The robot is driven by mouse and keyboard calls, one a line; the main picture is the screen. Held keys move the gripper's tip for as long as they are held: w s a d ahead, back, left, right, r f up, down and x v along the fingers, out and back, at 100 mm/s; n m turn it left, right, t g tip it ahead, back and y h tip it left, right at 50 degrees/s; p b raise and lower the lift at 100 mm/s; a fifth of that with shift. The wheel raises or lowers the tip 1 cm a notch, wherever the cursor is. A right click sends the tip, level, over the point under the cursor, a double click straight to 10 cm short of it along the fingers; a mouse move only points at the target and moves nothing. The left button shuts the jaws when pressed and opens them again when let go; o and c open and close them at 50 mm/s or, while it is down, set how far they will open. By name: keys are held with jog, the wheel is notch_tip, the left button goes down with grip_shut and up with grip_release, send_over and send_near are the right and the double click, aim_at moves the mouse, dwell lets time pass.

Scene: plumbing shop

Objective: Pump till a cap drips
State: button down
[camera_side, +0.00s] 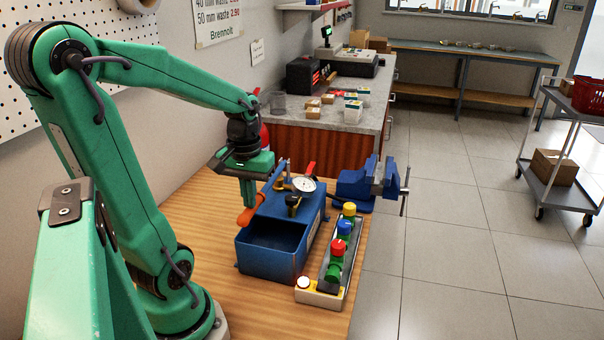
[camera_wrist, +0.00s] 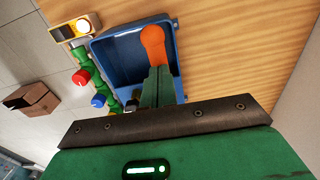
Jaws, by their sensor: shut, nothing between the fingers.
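The blue test pump (camera_side: 290,262) stands on the wooden bench with an open trough, a round white gauge (camera_side: 304,184) and a red lever (camera_side: 311,169). Its pump lever ends in an orange grip (camera_side: 250,217), low at the pump's left side; the grip also shows in the wrist view (camera_wrist: 153,42). My gripper (camera_side: 248,204) is shut and empty, its fingers pointing down right at the grip. I cannot tell whether they touch it. Right of the pump, green fittings carry a yellow cap (camera_side: 349,209), a blue cap (camera_side: 344,227) and a red cap (camera_side: 338,247). Any drip is too small to tell.
A small box with a pale round top (camera_side: 303,283) sits at the near end of the fittings' rack. A blue vise (camera_side: 368,183) stands at the bench's far right corner. The counter (camera_side: 350,118) with small boxes is behind. Bare wood lies left of the pump.

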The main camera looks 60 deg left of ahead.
jog(key=shift+s+d+f, duration=0.1)
jog(key=shift+d+f, duration=0.05)
jog(key=shift+f, duration=0.7)
notch_tip(320, 180, up, 12)
jog(key=w+a, duration=0.1)
jog(key=shift+w+a+r, duration=0.15)
jog(key=shift+w+a, duration=0.05)
jog(key=shift+a, duration=0.05)
jog(key=shift+r, duration=2.5)
jog(key=shift+d, duration=0.1)
jog(key=d+f+m+t, duration=0.2)
jog(key=d+f+m, duration=0.2)
jog(key=d, duration=0.3)
jog(key=d+f+m+t, duration=0.3)
jog(key=d+f+m, duration=0.1)
jog(key=d, duration=0.4)
jog(key=shift+w+f+m+t, duration=0.15)
jog(key=shift+w+m+t, duration=0.15)
jog(key=shift+m, duration=0.2)
